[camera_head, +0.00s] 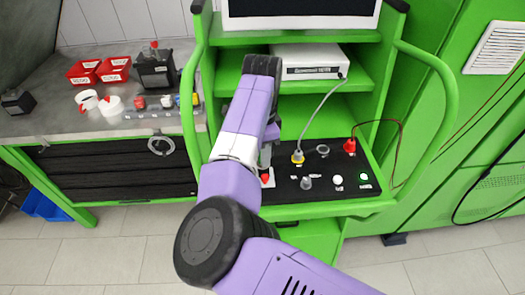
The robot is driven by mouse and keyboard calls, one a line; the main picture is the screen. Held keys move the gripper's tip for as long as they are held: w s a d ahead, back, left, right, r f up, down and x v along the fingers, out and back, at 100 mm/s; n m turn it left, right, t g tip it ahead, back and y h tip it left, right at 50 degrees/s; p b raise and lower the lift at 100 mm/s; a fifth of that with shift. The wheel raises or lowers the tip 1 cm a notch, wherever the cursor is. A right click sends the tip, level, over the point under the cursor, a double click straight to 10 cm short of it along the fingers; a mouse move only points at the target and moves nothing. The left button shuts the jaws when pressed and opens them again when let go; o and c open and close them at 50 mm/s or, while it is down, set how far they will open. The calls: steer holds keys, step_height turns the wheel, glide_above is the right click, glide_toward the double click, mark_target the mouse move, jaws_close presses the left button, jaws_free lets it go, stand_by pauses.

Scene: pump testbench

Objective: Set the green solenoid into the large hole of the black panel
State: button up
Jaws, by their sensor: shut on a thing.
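The black panel (330,196) lies on the green testbench, right of my arm. It carries connectors, small knobs and white labels. I cannot pick out the large hole for certain. My gripper (266,158) hangs low at the panel's left end, mostly hidden behind my purple forearm. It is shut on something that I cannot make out. The green solenoid is not distinguishable in this view; the arm may be covering it.
A white instrument (308,63) stands on the shelf above. Red bins (84,72) and a black device (154,68) stand on the left bench.

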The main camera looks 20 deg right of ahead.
steer(key=shift+f, duration=0.2)
steer(key=o, duration=1.6)
steer(key=shift+r+p, duration=1.1)
steer(key=shift+r, duration=2.9)
